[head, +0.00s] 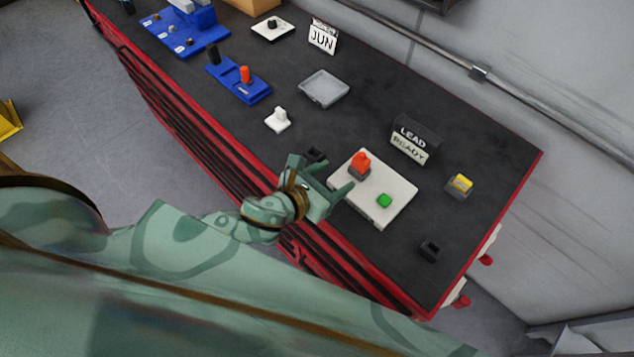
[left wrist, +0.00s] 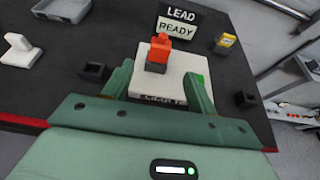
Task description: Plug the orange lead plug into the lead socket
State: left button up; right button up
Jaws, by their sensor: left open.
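The orange lead plug (head: 361,159) stands upright in a grey block, apparently the lead socket (head: 358,173), on the white box (head: 398,212). I cannot tell how deep it sits. In the left wrist view the orange plug (left wrist: 161,47) shows above the white box, ahead of my fingers. My left gripper (head: 324,176) is open and empty at the box's near left side, apart from the plug. In its wrist view the two fingers (left wrist: 158,84) spread wide across the near part of the box. My right gripper is not in view.
A green button (head: 384,200) is on the white box. Behind stands a sign (head: 413,142) reading LEAD READY. Small black holders (head: 430,250) lie on either side of the box. A yellow-topped block (head: 461,184), grey tray (head: 324,88) and blue rack (head: 238,82) stand farther off.

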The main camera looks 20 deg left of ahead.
pick_arm(q)
jog(key=v, duration=0.5)
jog(key=shift+s, duration=0.1)
dwell(0.3)
